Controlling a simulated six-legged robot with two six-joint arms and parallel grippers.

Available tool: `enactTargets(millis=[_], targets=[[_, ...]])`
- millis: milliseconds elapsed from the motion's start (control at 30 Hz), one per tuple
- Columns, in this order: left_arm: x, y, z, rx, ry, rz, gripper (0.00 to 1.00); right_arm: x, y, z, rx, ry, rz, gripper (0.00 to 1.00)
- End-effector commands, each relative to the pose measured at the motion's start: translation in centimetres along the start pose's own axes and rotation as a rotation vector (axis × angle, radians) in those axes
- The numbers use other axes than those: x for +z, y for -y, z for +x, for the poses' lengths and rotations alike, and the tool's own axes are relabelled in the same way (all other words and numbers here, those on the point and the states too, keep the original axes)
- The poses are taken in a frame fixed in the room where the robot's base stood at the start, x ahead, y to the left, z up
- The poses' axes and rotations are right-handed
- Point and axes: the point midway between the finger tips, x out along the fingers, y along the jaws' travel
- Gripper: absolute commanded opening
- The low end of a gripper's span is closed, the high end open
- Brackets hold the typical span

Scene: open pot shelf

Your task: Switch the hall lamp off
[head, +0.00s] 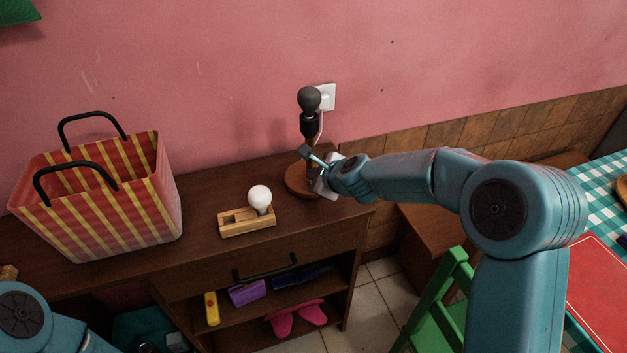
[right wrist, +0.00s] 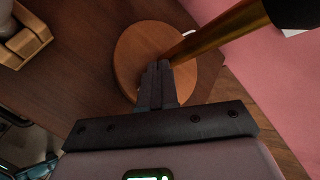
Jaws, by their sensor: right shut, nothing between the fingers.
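The lamp stands on the right end of the dark wooden sideboard. It has a round wooden base (head: 294,182), a brown post, a black socket (head: 309,125) and a dark grey bulb (head: 309,99) with no glow. The base (right wrist: 135,50), the post (right wrist: 220,35) and part of the socket (right wrist: 294,12) also show in the right wrist view. My right gripper (head: 305,153) is shut and empty, close beside the post; its fingertips (right wrist: 157,66) appear over the base. I cannot tell whether they touch the lamp. No switch is clearly visible. My left gripper is out of view.
A white bulb (head: 260,198) sits in a wooden holder (head: 247,230) left of the lamp. A striped bag (head: 105,205) stands further left. A white wall socket (head: 326,96) is behind the lamp. A green chair (head: 437,300) stands right of the sideboard (head: 210,190).

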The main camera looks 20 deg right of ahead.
Motion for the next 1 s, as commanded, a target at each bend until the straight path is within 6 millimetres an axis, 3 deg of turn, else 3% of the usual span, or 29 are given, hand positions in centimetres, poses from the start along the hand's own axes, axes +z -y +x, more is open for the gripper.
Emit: enactTargets(millis=[800, 1000], targets=[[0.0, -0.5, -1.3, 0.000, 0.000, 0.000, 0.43, 0.7, 0.8, -1.1, 0.000, 0.000, 0.000, 0.00], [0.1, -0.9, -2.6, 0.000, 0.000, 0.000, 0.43, 1.5, 1.6, -2.1, -0.001, 0.000, 0.000, 0.00]])
